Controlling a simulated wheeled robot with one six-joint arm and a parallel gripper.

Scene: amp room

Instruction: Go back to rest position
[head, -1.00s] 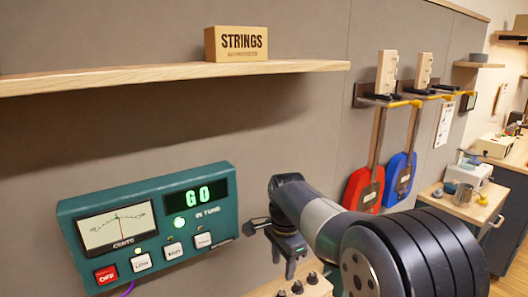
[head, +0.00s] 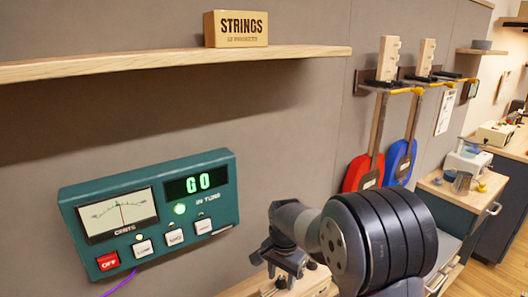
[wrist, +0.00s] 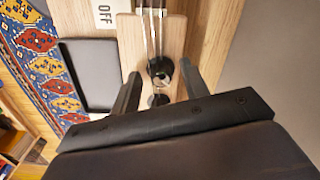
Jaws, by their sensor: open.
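My gripper (head: 279,262) is open at the lower middle of the head view, right of the teal tuner box. In the wrist view its two dark fingers (wrist: 160,88) stand apart, with a light wooden board (wrist: 131,50) and a round dark-and-metal peg (wrist: 160,69) showing beyond and between them. I see nothing held. Whether the fingers touch the peg cannot be told.
The teal tuner (head: 150,215) reads "GO" with a green light. A wooden shelf (head: 170,64) bears a STRINGS box (head: 236,29). Red (head: 363,173) and blue (head: 400,162) guitars hang behind my arm. A dark tray (wrist: 90,75) lies beside the board.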

